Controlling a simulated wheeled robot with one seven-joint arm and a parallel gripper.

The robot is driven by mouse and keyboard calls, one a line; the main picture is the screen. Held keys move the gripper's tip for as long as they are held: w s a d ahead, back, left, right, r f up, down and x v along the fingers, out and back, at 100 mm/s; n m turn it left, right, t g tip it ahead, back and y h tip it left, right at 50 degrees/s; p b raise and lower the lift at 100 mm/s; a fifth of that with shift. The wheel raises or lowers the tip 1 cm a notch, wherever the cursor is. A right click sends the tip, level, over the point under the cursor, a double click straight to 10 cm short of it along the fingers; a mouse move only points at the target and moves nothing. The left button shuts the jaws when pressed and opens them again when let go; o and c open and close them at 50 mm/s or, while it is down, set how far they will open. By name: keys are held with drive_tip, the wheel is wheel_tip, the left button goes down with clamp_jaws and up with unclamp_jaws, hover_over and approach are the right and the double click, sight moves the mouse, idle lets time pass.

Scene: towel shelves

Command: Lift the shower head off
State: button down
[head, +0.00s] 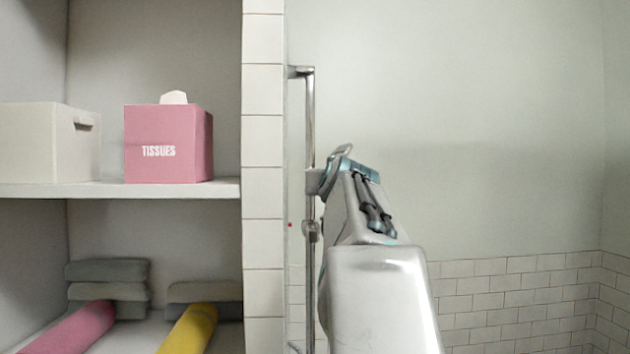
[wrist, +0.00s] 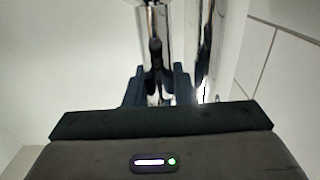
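The shower head (head: 340,155) shows in the head view as a chrome piece at the upper part of the rail, partly hidden by my arm. In the wrist view its chrome handle (wrist: 155,35) runs down between the dark fingers of my gripper (wrist: 158,88). The fingers sit close together against both sides of the handle, so my gripper looks shut on it. The chrome rail (head: 310,115) stands upright just left of my gripper. Whether the shower head still touches its holder cannot be told.
A tiled wall edge (head: 263,150) stands left of the rail. Left of it, a shelf (head: 30,190) bears a pink tissue box (head: 168,150) and a pale bin (head: 45,142). Below lie grey folded towels (head: 108,270) and pink and yellow rolled towels (head: 190,328). The right side is open.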

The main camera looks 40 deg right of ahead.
drive_tip(key=shift+r, duration=0.15)
drive_tip(key=shift+r+p, duration=4.35)
drive_tip(key=shift+r, duration=0.55)
drive_tip(key=shift+a, duration=0.15)
